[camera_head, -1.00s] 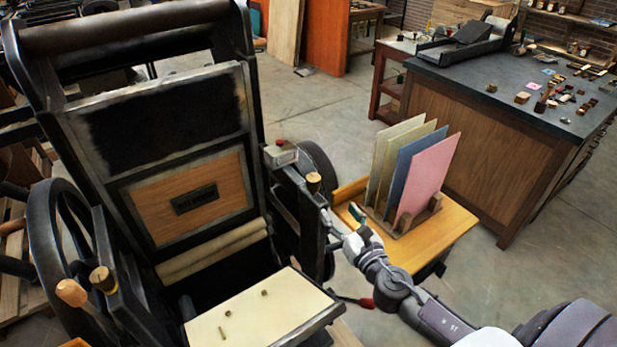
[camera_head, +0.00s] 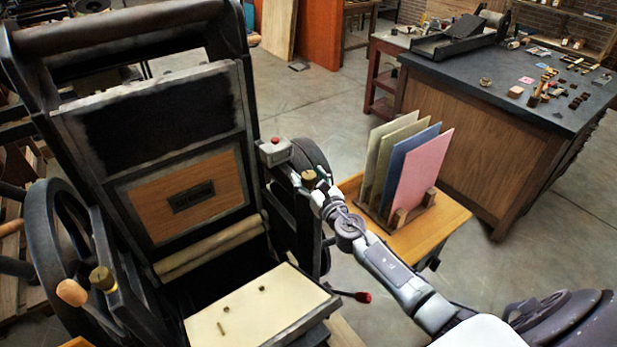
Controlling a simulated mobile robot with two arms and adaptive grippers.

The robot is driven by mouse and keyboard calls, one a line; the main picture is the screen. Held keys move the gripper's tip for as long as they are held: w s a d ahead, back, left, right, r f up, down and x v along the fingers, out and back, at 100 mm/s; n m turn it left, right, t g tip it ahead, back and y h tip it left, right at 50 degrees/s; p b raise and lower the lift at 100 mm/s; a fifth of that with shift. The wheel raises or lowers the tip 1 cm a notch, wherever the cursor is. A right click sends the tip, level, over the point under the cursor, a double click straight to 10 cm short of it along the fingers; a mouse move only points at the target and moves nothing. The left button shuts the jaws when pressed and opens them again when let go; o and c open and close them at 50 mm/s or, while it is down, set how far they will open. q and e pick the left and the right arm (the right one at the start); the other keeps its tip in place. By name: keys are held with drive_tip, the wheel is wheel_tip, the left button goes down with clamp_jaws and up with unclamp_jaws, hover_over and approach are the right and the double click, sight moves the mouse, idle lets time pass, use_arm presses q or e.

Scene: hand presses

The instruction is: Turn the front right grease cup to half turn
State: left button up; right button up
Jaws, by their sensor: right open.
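The front right grease cup (camera_head: 309,177) is a small brass knob on the right side of the black press (camera_head: 264,190). My right gripper (camera_head: 312,189) is open at this cup, its fingers close beside and just below it. I cannot tell whether the fingers touch the cup or stand around it. My right arm comes in from the lower right. A second brass grease cup (camera_head: 102,279) sits on the left side of the press. My left gripper is not in view.
A switch box with a red button (camera_head: 275,148) sits just behind the cup. A rack of coloured sheets (camera_head: 420,180) stands on a wooden side table (camera_head: 448,222) to the right. A red-tipped lever (camera_head: 362,297) sticks out below my arm. A pale board (camera_head: 258,306) lies in front.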

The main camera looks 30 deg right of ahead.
drive_tip(key=c, duration=1.2)
drive_tip(key=shift+o, duration=0.2)
